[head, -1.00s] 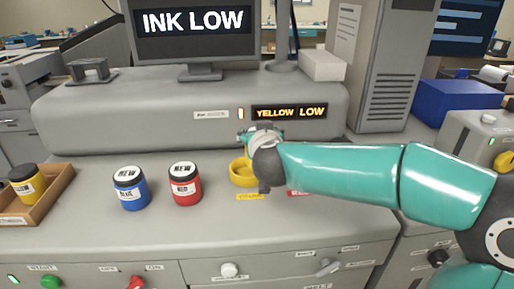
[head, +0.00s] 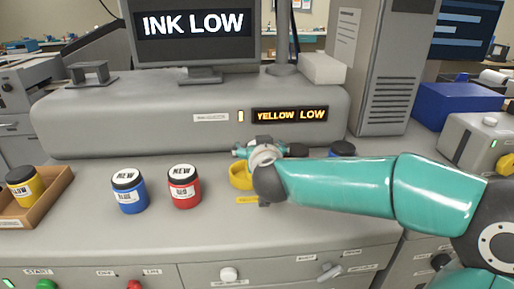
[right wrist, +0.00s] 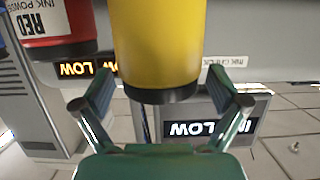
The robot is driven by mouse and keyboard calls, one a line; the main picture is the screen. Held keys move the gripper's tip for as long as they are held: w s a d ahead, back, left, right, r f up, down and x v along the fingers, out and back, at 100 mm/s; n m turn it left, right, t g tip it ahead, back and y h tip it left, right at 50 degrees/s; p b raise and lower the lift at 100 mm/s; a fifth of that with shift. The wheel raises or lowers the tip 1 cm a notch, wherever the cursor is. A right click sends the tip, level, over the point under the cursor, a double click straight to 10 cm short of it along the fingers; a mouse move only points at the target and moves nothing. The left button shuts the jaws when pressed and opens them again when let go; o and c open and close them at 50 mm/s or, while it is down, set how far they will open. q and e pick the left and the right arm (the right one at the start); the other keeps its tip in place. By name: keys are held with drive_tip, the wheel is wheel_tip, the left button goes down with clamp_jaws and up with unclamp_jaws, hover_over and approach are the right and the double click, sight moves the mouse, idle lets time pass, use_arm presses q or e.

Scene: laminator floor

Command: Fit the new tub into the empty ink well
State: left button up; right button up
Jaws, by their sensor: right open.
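A yellow tub (right wrist: 157,45) with a black end fills the top middle of the right wrist view, which is upside down. My right gripper (right wrist: 161,72) is open, with one finger on each side of this tub; I cannot tell whether they touch it. Another yellow tub (head: 24,188) with a black lid is in a wooden tray at the left. My left gripper is not in view.
A blue NEW tub (head: 128,193) and a red NEW tub (head: 184,187) stand on the counter left of the well. Behind my arm is a blue tub (head: 342,149). The display (head: 290,115) reads YELLOW LOW.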

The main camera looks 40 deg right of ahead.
drive_tip(key=shift+s+a+r, duration=0.1)
drive_tip(key=shift+r, duration=0.35)
drive_tip(key=p+v, duration=0.1)
drive_tip(key=v, duration=1)
drive_tip(key=shift+s+a, duration=0.2)
drive_tip(key=shift+s, duration=0.15)
drive_tip(key=shift+r, duration=0.1)
